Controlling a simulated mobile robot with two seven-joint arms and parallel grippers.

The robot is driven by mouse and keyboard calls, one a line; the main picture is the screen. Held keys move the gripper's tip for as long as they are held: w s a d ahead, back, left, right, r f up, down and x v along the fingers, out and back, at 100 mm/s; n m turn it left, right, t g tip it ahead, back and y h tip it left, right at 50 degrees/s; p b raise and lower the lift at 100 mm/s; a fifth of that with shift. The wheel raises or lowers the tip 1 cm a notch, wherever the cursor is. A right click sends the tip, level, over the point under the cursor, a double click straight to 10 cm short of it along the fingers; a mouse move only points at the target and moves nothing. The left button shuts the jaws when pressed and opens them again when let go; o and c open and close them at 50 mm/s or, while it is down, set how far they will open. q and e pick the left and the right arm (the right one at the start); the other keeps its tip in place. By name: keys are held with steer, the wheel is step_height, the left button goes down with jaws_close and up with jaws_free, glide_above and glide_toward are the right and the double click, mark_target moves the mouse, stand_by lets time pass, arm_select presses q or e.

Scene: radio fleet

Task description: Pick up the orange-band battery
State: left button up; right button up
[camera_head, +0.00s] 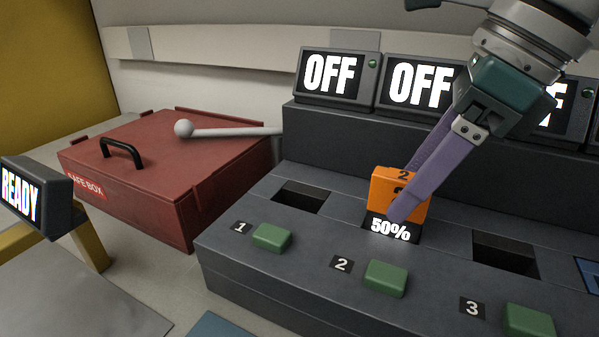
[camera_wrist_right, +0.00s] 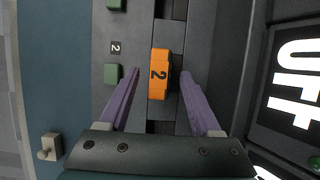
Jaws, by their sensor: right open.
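The orange-band battery (camera_head: 399,185) stands upright in the middle slot of the dark grey charging station (camera_head: 335,237), marked 2, with a "50%" display at its front. It also shows in the right wrist view (camera_wrist_right: 159,74). My right gripper (camera_head: 402,200) is open, its purple fingers reaching down around the battery. In the right wrist view the fingers (camera_wrist_right: 160,72) lie on either side of it, with gaps showing. The near finger hides part of the battery in the head view. My left gripper is not in view.
Slots 1 (camera_head: 300,197) and 3 (camera_head: 503,253) look empty. Green buttons (camera_head: 272,237) line the station's front. Screens reading "OFF" (camera_head: 330,75) stand behind. A red safe box (camera_head: 170,165) with a black handle stands left, and a "READY" display (camera_head: 35,195) is at far left.

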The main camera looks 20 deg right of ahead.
steer(key=x, duration=0.2)
steer(key=shift+w+a+f, duration=0.1)
steer(key=shift+a+f, duration=0.05)
steer(key=shift+f, duration=0.15)
jaws_close()
stand_by(0.4)
